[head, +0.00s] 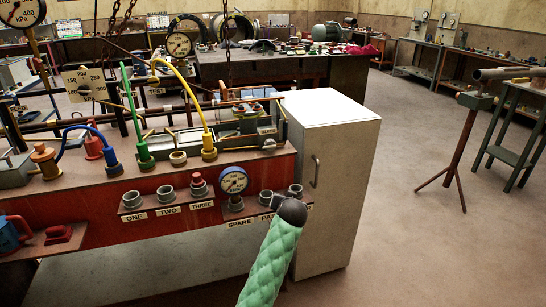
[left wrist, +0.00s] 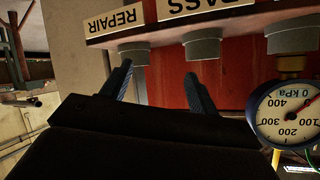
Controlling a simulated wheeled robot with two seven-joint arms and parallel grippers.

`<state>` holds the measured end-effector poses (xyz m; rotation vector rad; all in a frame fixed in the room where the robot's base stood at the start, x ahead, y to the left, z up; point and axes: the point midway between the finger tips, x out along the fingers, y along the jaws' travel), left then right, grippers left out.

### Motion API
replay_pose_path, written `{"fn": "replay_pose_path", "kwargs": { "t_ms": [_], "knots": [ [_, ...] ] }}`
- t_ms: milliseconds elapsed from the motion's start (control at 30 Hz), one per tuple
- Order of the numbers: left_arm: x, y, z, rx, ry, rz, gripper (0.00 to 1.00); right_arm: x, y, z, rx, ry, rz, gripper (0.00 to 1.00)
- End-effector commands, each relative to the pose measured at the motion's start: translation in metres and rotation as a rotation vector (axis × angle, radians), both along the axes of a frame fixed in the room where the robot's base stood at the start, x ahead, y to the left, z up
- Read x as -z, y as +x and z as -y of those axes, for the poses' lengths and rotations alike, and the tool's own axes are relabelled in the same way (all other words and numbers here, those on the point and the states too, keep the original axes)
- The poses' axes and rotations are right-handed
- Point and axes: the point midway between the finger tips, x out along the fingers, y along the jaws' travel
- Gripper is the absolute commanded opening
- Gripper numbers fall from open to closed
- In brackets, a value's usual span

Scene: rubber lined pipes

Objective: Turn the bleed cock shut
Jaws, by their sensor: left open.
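The grey REPAIR socket (left wrist: 133,52) and PASS socket (left wrist: 203,45) show upside down just beyond the fingertips. A round kPa gauge (head: 233,180) stands on the SPARE socket; it also shows in the left wrist view (left wrist: 287,116) with a brass stem. My right gripper is not in view.
The red bench (head: 90,205) carries blue, green and yellow hoses, pipes and fittings. Sockets ONE (head: 132,200) and TWO (head: 165,194) and a red-topped fitting (head: 198,183) line its front. A white cabinet (head: 335,180) stands close on the right. Open floor (head: 420,250) lies beyond it.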

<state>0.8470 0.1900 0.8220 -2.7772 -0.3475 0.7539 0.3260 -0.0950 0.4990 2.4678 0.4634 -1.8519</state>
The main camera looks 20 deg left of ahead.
Motion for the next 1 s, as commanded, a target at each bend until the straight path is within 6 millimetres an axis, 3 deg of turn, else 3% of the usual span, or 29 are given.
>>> {"fn": "replay_pose_path", "kwargs": {
  "t_ms": [33,133,300,433,633,1000],
  "knots": [
    [-0.024,0.016,-0.005,-0.037,0.026,0.063,0.60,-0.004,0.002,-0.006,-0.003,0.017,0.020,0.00],
    [-0.072,0.036,-0.017,-0.122,0.087,0.192,0.60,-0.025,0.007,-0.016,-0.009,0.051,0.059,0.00],
    [-0.117,0.046,-0.032,-0.226,0.153,0.353,0.60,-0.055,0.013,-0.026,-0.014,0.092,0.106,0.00],
    [-0.131,0.046,-0.036,-0.265,0.160,0.434,0.60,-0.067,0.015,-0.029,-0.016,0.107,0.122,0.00],
    [-0.137,0.051,-0.042,-0.276,0.152,0.467,0.60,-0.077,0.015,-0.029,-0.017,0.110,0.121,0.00],
    [-0.136,0.093,-0.071,-0.275,0.153,0.463,0.60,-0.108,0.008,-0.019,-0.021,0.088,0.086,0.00]
  ]
}}
